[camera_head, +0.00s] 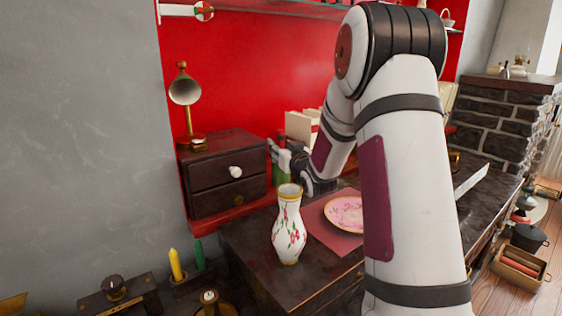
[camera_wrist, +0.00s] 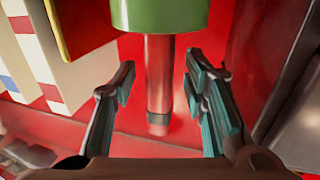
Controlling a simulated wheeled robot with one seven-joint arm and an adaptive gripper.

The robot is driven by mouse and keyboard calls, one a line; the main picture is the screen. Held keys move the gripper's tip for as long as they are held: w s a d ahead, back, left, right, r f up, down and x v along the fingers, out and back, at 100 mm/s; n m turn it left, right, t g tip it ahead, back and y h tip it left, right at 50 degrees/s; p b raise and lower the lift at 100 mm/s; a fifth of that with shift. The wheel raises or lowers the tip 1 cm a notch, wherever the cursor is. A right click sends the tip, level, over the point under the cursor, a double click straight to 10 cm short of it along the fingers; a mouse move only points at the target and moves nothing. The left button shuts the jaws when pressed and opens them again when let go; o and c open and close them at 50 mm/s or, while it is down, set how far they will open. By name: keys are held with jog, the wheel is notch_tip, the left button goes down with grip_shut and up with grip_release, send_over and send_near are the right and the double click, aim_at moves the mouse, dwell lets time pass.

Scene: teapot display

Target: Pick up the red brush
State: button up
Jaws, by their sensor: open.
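A reddish-brown rod with a dark band near its end, apparently the red brush (camera_wrist: 158,72), shows in the wrist view. It extends from a green cylinder (camera_wrist: 158,14) at the top of that view. My gripper (camera_wrist: 160,80) is open, with one teal-padded finger on each side of the rod and visible gaps between. In the head view, my gripper (camera_head: 281,157) is beside the dark drawer box, by a green container (camera_head: 281,176). The brush itself cannot be made out in the head view.
The dark drawer box (camera_head: 225,176) with a brass lamp (camera_head: 184,92) stands left of my gripper. A flowered vase (camera_head: 289,228) and a pink plate (camera_head: 344,213) stand nearer on the dark tabletop (camera_head: 262,262). The red wall (camera_head: 245,70) is behind.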

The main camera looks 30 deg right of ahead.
grip_shut()
